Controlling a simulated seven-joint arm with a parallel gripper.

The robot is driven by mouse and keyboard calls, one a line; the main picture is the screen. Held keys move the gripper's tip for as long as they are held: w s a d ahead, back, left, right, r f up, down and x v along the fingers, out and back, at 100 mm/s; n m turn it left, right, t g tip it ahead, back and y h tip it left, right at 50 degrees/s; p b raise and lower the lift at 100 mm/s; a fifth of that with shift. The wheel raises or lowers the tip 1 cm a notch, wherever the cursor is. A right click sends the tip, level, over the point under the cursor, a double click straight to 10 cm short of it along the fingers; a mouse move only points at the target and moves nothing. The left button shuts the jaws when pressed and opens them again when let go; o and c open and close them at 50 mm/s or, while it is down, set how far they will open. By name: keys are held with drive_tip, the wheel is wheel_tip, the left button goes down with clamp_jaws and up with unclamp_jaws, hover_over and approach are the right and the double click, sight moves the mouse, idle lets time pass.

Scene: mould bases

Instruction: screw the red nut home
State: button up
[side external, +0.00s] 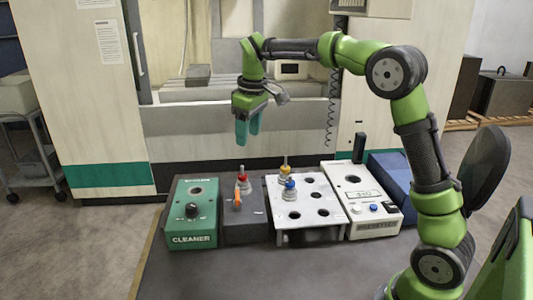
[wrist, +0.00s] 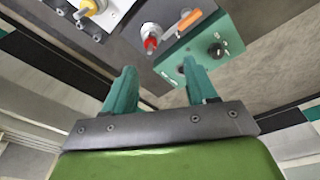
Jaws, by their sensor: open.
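The red nut (side external: 242,169) sits on a grey metal holder standing on the dark grey block (side external: 258,231), with a thin pin rising from its top. In the wrist view the red nut (wrist: 151,44) shows at the tip of its silver holder, beyond the gap between my fingers. My gripper (side external: 248,139), with teal fingers, is open and empty, above and behind the dark block and clear of the nut. Its open fingers also show in the wrist view (wrist: 161,68). How far the nut is screwed on cannot be told.
The green cleaner box (side external: 194,226) is to the left. To the right, a white perforated rack (side external: 311,220) bears yellow (side external: 285,169) and blue (side external: 290,185) nut holders, then a white presetter (side external: 373,215).

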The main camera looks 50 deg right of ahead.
sight(242, 166)
drive_tip(key=w+d+r+n+g, duration=0.2)
drive_tip(key=w+n, duration=0.3)
drive_tip(key=n, duration=0.3)
wheel_tip(242, 166, down, 17)
drive_tip(key=shift+d+r, duration=0.1)
drive_tip(key=shift+r, duration=0.1)
drive_tip(key=shift+c, duration=0.3)
clamp_jaws()
